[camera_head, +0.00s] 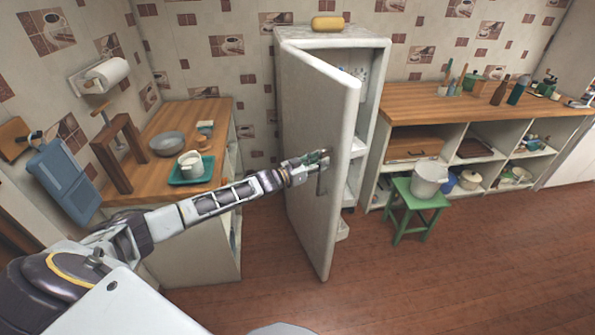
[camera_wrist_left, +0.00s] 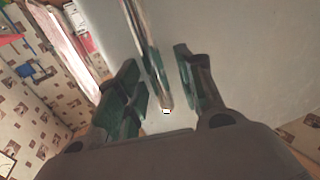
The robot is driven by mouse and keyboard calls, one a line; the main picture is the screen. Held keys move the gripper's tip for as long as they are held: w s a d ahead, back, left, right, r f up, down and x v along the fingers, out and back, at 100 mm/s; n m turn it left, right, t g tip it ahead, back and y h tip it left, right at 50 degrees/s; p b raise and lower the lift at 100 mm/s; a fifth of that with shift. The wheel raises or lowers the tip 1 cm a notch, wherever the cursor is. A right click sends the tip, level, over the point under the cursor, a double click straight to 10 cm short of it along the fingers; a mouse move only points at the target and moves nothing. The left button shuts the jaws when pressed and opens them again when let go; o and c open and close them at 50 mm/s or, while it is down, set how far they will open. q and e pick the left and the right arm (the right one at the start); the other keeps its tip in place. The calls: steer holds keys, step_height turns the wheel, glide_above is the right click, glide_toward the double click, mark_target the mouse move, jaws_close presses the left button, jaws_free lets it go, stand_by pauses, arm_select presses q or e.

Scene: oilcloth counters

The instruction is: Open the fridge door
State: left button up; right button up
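The white fridge (camera_head: 368,58) stands against the back wall with its door (camera_head: 310,115) swung well open, showing the inside shelves. The door's upright metal handle (camera_head: 320,184) is partly hidden by my left gripper (camera_head: 318,160). In the left wrist view, the handle (camera_wrist_left: 150,60) runs between the two green-padded fingers of my left gripper (camera_wrist_left: 162,88). A gap shows between the handle and the fingers, so the gripper looks open around it. The door surface (camera_wrist_left: 245,75) fills the right of that view. My right gripper is not in view.
A left counter (camera_head: 150,190) holds a grey bowl (camera_head: 166,143) and a teal tray (camera_head: 205,179) with a white pot. A green stool (camera_head: 410,209) with a white bucket (camera_head: 429,180) stands right of the fridge. The floor in front is clear.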

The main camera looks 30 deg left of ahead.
arm_select(q)
steer(key=v, duration=1.1)
stand_by(0.8)
stand_by(0.5)
